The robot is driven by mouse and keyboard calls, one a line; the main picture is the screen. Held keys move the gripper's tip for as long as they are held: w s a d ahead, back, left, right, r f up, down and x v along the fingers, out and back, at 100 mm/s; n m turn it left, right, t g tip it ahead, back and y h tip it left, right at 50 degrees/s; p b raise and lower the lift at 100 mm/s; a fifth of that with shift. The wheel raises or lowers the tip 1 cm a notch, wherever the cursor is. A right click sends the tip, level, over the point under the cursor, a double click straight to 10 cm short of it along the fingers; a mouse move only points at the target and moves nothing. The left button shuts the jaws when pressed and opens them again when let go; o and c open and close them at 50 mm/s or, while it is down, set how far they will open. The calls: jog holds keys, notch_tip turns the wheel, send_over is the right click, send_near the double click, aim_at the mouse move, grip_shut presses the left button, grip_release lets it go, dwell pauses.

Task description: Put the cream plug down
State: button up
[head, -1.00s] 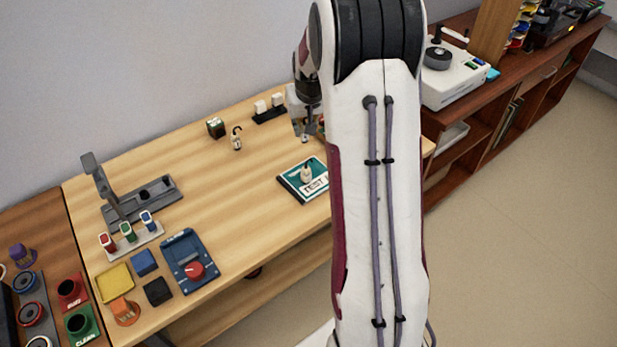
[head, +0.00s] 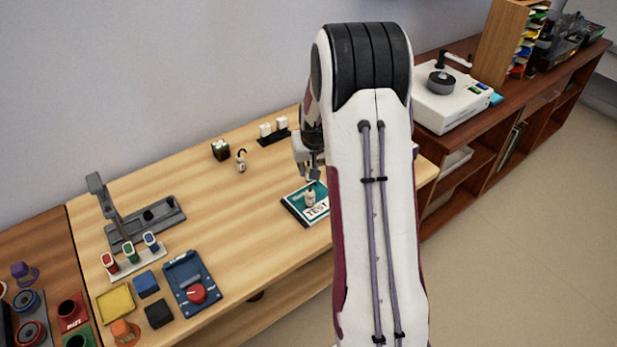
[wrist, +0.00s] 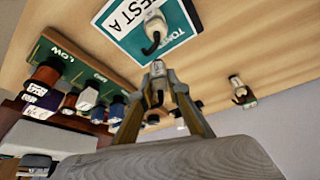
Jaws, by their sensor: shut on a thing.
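My gripper (head: 312,172) is in the air just behind the teal-and-white TEST pad (head: 289,207). In the wrist view its fingers (wrist: 161,84) are shut on a small cream plug (wrist: 158,69) with a dark cord; the fingers hide part of it. Another cream piece (head: 310,197) with a black hooked cord stands on the pad; it also shows in the wrist view (wrist: 154,28). A third similar cream piece (head: 241,163) stands on the table to the left, apart from the gripper. The held plug is hardly visible in the head view.
A dark cube (head: 220,150) and a black holder with white blocks (head: 273,135) stand at the back. A grey stand (head: 145,222), coloured plugs in a rack (head: 137,262) and a blue box (head: 191,281) are at left. The table's middle is clear.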

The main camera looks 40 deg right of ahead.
jog(key=shift+f, duration=0.1)
jog(key=shift+f, duration=1.8)
jog(key=shift+f, duration=0.15)
jog(key=o, duration=0.9)
jog(key=shift+o, duration=0.2)
jog(key=shift+r, duration=0.2)
jog(key=shift+s+a+r, duration=0.1)
jog(key=shift+s+r, duration=0.1)
jog(key=shift+r, duration=0.5)
jog(key=v, duration=1)
jog(key=shift+r, duration=0.25)
